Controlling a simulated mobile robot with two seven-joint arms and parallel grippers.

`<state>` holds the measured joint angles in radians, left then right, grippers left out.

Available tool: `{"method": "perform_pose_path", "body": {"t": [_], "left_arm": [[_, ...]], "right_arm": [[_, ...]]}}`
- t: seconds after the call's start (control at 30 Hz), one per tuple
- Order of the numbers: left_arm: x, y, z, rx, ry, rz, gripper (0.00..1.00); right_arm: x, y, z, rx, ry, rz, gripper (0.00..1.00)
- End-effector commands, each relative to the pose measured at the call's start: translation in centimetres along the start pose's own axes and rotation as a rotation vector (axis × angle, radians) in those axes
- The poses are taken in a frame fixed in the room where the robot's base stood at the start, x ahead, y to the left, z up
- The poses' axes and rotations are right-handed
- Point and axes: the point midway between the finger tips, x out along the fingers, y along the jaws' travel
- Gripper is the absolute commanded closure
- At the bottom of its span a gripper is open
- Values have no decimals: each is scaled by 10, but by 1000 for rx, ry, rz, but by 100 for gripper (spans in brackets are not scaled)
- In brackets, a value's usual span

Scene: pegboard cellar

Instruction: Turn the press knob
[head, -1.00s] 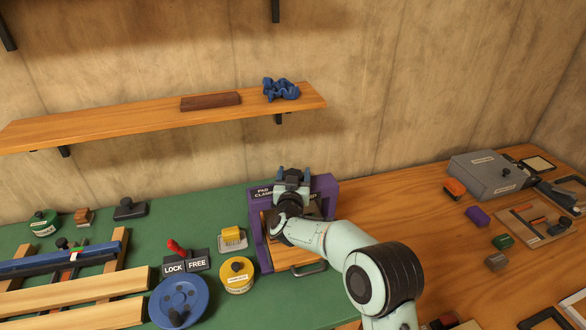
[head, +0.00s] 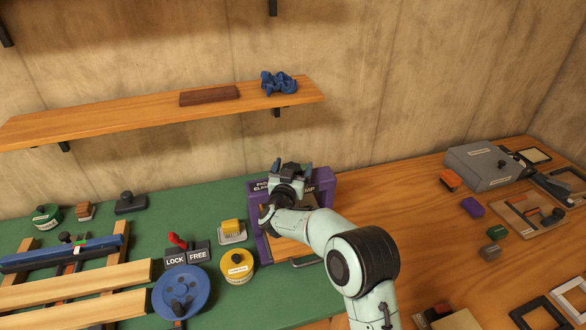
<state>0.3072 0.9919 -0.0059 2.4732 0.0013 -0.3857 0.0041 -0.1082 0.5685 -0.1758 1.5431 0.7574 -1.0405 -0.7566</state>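The purple press (head: 329,192) stands at the right end of the green mat, with lettering along its top that is partly covered. My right gripper (head: 290,166) is at the top middle of the press. Its wrist and arm hide the middle of the press. The press knob is not visible behind the gripper, and I cannot tell whether the fingers are around it. The dark finger ends show at both sides of the wrist, but their closure is unclear. My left gripper is out of view.
A blue handwheel (head: 200,292), a LOCK/FREE plate (head: 198,255) with red lever and a yellow tin (head: 237,266) stand left of the press. A shelf (head: 120,117) hangs above. A grey box (head: 484,167) and small blocks lie on the right.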

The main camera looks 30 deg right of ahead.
Motion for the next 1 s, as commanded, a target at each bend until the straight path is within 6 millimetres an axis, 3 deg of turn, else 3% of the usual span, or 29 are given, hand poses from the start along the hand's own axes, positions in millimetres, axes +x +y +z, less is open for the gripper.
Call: {"method": "perform_pose_path", "body": {"t": [0.23, 0.37, 0.8, 1.0], "left_arm": [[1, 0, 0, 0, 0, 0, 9], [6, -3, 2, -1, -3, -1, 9], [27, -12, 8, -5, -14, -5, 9], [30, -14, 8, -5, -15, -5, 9]], "right_arm": [[-2, 0, 1, 0, -3, -1, 9], [-15, 0, 2, 1, -4, -2, 9], [-107, 0, 2, 1, -3, -2, 9], [-130, 0, 1, 1, -2, -1, 9]]}}
